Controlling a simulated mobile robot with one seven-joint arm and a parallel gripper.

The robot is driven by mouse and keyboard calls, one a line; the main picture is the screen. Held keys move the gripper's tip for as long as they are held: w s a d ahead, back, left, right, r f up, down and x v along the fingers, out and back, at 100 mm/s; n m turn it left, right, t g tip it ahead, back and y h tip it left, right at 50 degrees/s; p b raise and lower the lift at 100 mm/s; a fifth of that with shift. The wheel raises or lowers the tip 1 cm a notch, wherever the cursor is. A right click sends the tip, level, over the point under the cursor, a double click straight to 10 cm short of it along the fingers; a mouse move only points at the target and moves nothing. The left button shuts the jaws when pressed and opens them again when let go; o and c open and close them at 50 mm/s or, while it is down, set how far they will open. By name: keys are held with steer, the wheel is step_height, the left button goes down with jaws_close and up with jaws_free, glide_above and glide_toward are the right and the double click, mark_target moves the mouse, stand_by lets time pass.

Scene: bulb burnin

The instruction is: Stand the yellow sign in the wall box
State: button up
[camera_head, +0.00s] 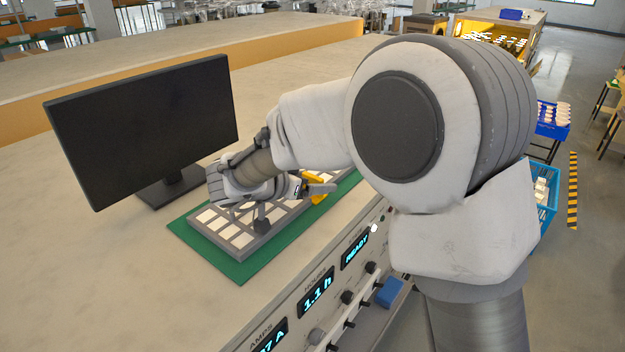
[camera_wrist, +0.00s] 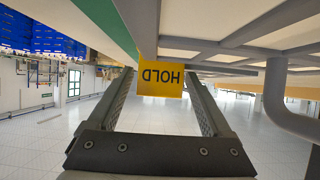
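The yellow sign (camera_wrist: 162,78) reads HOLD and shows upside down in the wrist view, with its printed face toward the camera. It sits at the fingertips of my gripper (camera_wrist: 163,68), one finger on each side. The fingers are well apart; I cannot tell whether they touch the sign's edges. In the head view parts of the yellow sign (camera_head: 317,198) show around my gripper (camera_head: 318,189), at the far right part of a grey compartment tray (camera_head: 245,249). The sign's foot is hidden. I cannot make out which thing is the wall box.
The tray lies on a green mat (camera_head: 222,266) and holds pale squares in its cells. A black monitor (camera_head: 150,125) stands behind it. A console with lit displays (camera_head: 317,295) and knobs lines the front edge, with a blue block (camera_head: 390,292). The bench left of the mat is clear.

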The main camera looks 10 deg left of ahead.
steer(key=shift+o, duration=0.3)
steer(key=shift+r, duration=0.1)
steer(key=shift+s+a+r, duration=0.1)
steer(key=shift+r, duration=0.1)
steer(key=v, duration=1.1)
steer(key=shift+s+a, duration=0.15)
steer(key=shift+s, duration=0.2)
steer(key=shift+w+r, duration=0.1)
steer(key=shift+r, duration=0.05)
